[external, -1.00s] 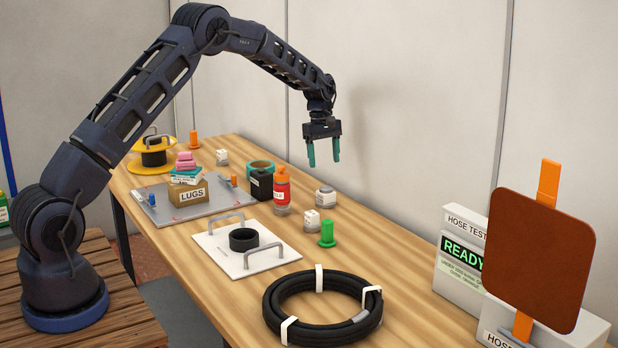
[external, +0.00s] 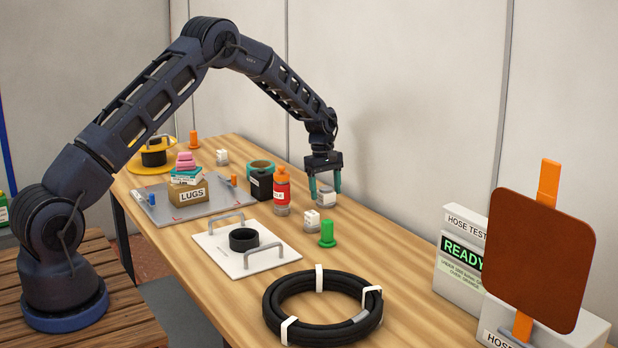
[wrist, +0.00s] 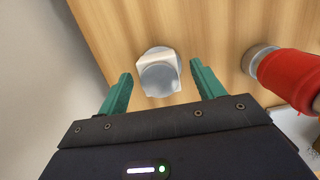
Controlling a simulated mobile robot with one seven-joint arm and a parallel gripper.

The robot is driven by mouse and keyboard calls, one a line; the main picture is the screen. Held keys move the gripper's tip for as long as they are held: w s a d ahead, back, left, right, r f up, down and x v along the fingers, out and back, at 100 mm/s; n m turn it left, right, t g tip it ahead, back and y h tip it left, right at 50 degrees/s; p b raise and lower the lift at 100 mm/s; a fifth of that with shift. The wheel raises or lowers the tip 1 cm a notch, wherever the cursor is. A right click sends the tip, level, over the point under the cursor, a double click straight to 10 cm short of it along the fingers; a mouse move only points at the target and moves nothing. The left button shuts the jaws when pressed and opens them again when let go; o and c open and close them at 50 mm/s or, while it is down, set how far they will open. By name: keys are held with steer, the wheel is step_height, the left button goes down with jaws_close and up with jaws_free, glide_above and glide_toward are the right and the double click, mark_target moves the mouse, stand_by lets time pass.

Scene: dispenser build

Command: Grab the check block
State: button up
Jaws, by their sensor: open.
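A small white block with a round grey top (external: 325,199), which I take for the check block, stands on the wooden table under my gripper. In the wrist view the same block (wrist: 158,77) shows between and just beyond my two green fingertips. My gripper (external: 324,183) is open and points down, with its fingers at either side of the block's upper part. I cannot tell from these views whether a finger touches it. Two similar small white blocks stand apart on the table, one nearer the front (external: 311,220) and one farther back (external: 222,157).
A red bottle (external: 282,190) stands close to the left of my gripper; it also shows at the right of the wrist view (wrist: 285,80). The table right of the block is clear.

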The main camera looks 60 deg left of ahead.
steer(key=shift+d+f, duration=0.1)
steer(key=shift+f, duration=0.65)
steer(key=c, duration=1)
steer(key=shift+r, duration=0.1)
